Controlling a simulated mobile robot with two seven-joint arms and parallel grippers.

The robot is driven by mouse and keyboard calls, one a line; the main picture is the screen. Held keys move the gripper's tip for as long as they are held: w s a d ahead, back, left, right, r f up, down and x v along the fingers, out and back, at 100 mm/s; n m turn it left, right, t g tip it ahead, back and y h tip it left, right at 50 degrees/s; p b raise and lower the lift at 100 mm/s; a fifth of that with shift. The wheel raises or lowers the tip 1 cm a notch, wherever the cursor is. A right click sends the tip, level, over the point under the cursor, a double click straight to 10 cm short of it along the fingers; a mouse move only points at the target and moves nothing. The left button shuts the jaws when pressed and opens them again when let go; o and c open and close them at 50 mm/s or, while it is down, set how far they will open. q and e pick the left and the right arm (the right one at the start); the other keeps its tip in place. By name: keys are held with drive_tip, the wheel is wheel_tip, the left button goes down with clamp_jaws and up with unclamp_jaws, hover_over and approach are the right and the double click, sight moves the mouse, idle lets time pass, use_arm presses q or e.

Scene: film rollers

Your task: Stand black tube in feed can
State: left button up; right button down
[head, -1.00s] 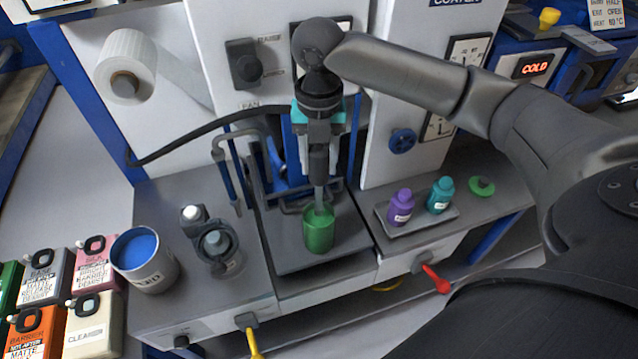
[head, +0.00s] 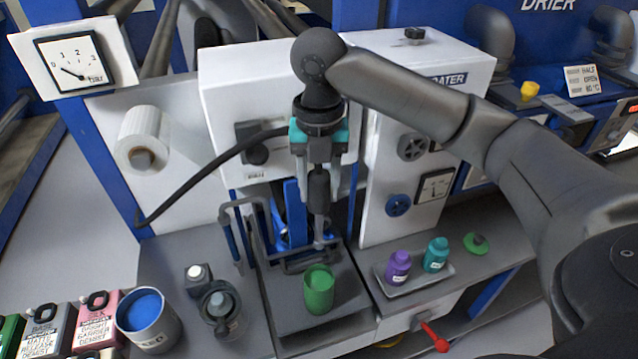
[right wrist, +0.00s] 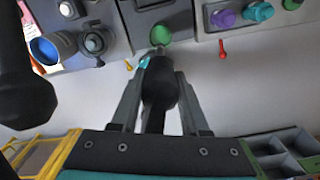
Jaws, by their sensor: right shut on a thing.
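My right gripper (head: 318,172) is shut on the black tube (head: 319,190), which hangs upright with a thinner grey lower end. In the right wrist view the black tube (right wrist: 158,88) sits between the fingers. Its lower end is above and slightly behind the green cup (head: 319,290), apart from it. The feed can (head: 150,335), a pale can filled with blue and lettered "EED" where legible, stands at the front left; the right wrist view shows it too (right wrist: 62,46). My left gripper is not in view.
A black hose (head: 205,172) runs left from behind my gripper. Grey pipework (head: 240,210) stands left of the tube. A small clamp-like fitting (head: 218,305) stands between feed can and green cup. Purple (head: 398,266) and teal bottles (head: 436,254) sit on a tray at right.

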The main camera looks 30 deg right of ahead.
sight(319, 173)
drive_tip(key=shift+r+p, duration=1.3)
drive_tip(key=shift+r, duration=0.05)
wheel_tip(319, 173, up, 3)
drive_tip(key=shift+f+p, duration=0.2)
drive_tip(key=shift+p, duration=0.9)
drive_tip(key=shift+r, duration=2.9)
